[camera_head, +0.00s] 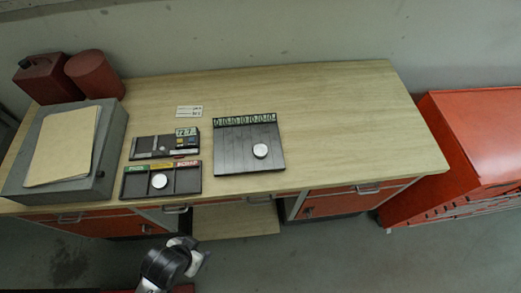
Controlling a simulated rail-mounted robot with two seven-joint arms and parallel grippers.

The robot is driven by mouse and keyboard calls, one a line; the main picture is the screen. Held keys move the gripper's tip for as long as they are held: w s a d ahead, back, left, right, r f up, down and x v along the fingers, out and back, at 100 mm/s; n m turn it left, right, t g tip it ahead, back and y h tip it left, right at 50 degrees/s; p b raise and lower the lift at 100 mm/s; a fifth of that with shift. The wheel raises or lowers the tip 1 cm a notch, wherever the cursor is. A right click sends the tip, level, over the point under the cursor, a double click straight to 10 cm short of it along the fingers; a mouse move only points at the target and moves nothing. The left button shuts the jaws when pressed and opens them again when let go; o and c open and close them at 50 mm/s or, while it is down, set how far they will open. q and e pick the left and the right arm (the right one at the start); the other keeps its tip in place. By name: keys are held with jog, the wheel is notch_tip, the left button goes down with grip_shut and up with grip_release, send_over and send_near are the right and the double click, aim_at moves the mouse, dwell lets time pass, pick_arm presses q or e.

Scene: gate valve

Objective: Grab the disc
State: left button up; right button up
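A pale round disc (260,151) lies on a black grooved board (233,160) near the middle of the table. A second pale disc (159,181) lies in a dark tray (187,181) with a green label and a red label, left of the board. An arm end with a gripper (201,259), which I take as my left, is low in the view, in front of the table and apart from both discs. Its fingers are too small to tell whether they are open. My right gripper is not in view.
A small device with a display (186,132) sits behind the tray. A grey box with a tan top (65,145) stands at the left, with red containers (95,74) behind it. A red cabinet (470,140) stands at the right. The table's right half (340,120) is clear.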

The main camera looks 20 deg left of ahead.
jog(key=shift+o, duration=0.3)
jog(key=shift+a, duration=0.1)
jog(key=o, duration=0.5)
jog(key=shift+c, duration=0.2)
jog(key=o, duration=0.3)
